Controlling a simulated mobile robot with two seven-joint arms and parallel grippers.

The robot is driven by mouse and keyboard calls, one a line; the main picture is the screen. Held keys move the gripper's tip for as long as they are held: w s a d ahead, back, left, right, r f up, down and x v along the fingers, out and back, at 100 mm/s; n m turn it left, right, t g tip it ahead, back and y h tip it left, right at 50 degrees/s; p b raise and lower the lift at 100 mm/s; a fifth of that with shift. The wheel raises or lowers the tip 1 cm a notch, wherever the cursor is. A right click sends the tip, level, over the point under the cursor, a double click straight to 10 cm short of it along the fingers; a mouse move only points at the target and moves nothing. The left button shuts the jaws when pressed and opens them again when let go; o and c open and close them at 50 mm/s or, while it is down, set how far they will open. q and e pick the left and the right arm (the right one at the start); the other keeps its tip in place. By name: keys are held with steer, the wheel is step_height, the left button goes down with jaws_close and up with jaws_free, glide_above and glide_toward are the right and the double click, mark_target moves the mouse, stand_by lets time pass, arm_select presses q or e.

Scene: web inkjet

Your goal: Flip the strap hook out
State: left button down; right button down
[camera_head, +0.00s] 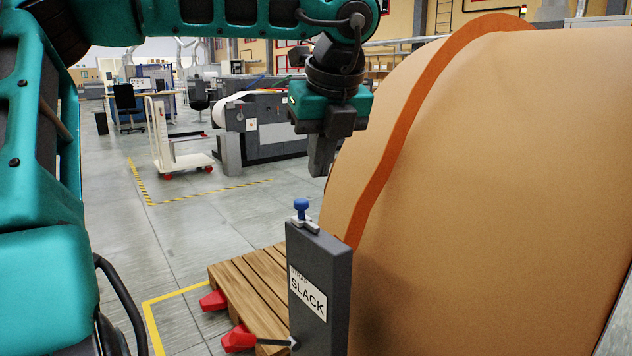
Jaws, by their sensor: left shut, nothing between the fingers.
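A large brown paper roll (520,170) with an orange strap or band (410,110) along its edge fills the right side. In front stands a dark grey post (335,275) with a label reading "SLACK" (307,294); the line above it is hard to read. A small grey fitting with a blue knob (301,206) sits on the post's top. I cannot tell for sure which part is the strap hook. My left gripper (321,165) points down, shut and empty, above the knob in the picture and apart from it. My right gripper is not in view.
A wooden pallet (250,285) with red blocks (238,338) lies left of the post. A white cart (170,140) and a grey machine (265,125) stand farther back. Grey floor (205,235) with yellow markings is clear to the left.

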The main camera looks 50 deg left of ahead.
arm_select(q)
steer(key=shift+v, duration=1)
